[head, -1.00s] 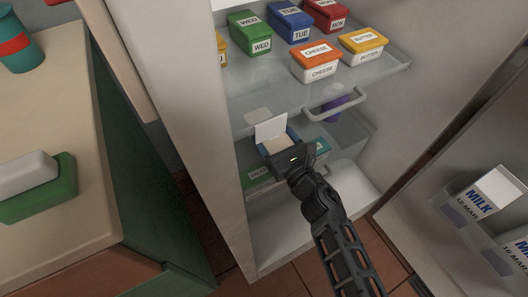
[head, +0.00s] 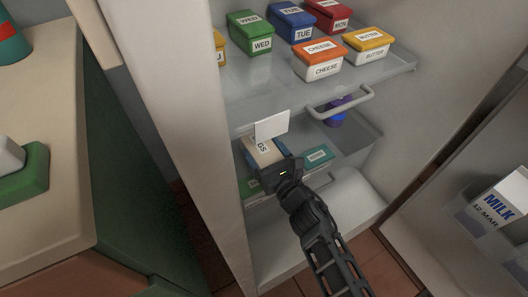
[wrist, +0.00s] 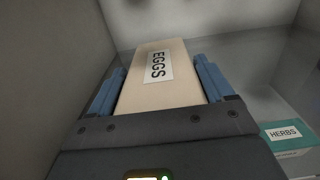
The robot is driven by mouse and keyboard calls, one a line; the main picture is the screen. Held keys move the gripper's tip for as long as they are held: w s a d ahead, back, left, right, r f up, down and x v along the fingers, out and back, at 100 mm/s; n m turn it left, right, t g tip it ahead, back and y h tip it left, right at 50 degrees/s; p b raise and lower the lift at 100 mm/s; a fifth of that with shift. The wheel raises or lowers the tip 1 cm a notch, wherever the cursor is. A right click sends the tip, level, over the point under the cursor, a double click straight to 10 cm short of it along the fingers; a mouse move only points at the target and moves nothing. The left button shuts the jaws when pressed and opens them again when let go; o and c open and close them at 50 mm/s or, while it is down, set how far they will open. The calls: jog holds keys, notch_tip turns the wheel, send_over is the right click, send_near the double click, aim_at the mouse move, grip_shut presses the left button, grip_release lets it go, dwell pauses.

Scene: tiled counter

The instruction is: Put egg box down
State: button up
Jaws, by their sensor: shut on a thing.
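The egg box (head: 258,150) is a beige box with a white EGGS label, in the lower part of the open fridge. In the wrist view, the egg box (wrist: 158,88) lies between the two blue fingers of my gripper (wrist: 160,80). My gripper (head: 270,160) is shut on it, with the box pointing into the fridge. My dark gripper body hides the near end of the box in the head view. I cannot tell whether the box's underside touches anything.
A teal herbs box (head: 318,156) sits right of the egg box; it also shows in the wrist view (wrist: 285,136). A small pale panel (head: 272,125) stands just beyond the egg box. The glass shelf (head: 330,86) above carries several coloured tubs. The fridge door with milk (head: 487,205) is at right.

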jog(key=shift+f, duration=0.1)
jog(key=o, duration=1.3)
